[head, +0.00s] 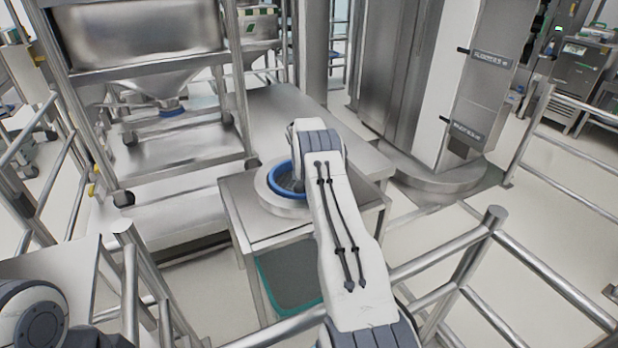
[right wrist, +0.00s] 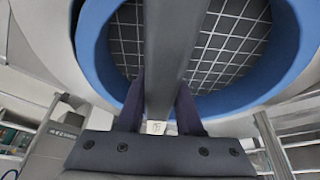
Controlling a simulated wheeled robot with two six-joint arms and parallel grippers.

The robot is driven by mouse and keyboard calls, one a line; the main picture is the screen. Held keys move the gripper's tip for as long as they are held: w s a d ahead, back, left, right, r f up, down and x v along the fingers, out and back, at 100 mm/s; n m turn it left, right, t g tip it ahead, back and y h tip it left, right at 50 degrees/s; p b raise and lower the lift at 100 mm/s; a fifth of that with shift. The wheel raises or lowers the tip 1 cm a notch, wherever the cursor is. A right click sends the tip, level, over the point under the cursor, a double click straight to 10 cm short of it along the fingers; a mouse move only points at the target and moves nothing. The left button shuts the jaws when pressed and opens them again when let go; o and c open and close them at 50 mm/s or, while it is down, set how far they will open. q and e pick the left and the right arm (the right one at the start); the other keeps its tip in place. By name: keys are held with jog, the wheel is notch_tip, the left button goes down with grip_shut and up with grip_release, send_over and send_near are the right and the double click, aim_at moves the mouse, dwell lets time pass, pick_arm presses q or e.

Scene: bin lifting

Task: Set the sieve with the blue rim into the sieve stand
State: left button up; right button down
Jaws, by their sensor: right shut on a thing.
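The sieve with the blue rim (head: 279,186) is at the sieve stand, a pale grey ring (head: 283,207) on a small steel table. The blue rim appears inside the ring; I cannot tell whether it is fully seated. My right arm reaches over the stand and hides its right side and the right gripper in the head view. In the right wrist view, the right gripper (right wrist: 160,92) is shut on the grey bar across the sieve, with the blue rim (right wrist: 94,55) and mesh beyond. The pale ring (right wrist: 42,35) surrounds the rim there. My left gripper is out of view.
The small steel table (head: 240,205) has bare top left of the stand. A longer steel bench (head: 285,120) lies behind it. A steel rack with a hopper (head: 145,35) stands left. Guard rails (head: 480,250) run along the right and front. A large steel column (head: 395,70) stands back right.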

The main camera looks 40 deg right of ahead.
jog(key=shift+r, duration=0.15)
jog(key=c, duration=0.6)
grip_release()
jog(key=shift+f, duration=0.2)
jog(key=shift+o, duration=0.2)
jog(key=shift+r, duration=0.3)
jog(key=p+v, duration=0.1)
jog(key=v, duration=1)
jog(key=shift+s+a+r, duration=0.15)
jog(key=shift+r, duration=0.15)
